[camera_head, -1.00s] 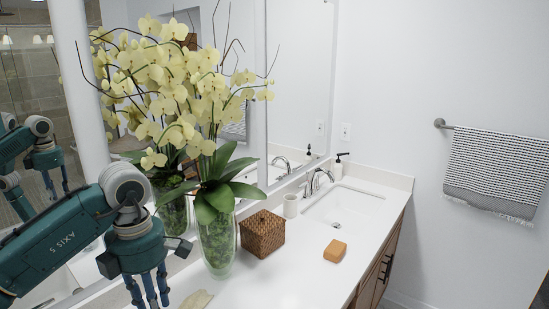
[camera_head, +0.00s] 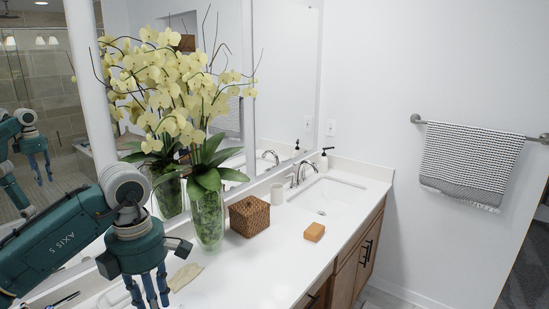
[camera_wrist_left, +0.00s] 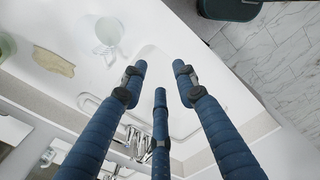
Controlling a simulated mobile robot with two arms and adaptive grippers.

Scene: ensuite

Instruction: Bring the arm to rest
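My left arm (camera_head: 70,232) comes in from the left in the head view, bent at the wrist with its blue-fingered gripper (camera_head: 150,290) pointing down over the near left part of the counter. The fingertips run out of the bottom of the picture. In the left wrist view the three fingers of the gripper (camera_wrist_left: 160,68) are spread apart with nothing between them. A white basin (camera_wrist_left: 185,122) and a faucet lie below them. My right arm and gripper are not in view.
A white counter (camera_head: 262,270) holds a glass vase of yellow orchids (camera_head: 208,215), a woven box (camera_head: 249,216), an orange soap bar (camera_head: 314,232) and a beige cloth-like piece (camera_head: 185,277). A mirror stands behind. A towel (camera_head: 470,163) hangs right. Tiled floor (camera_wrist_left: 285,55) lies beside the counter.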

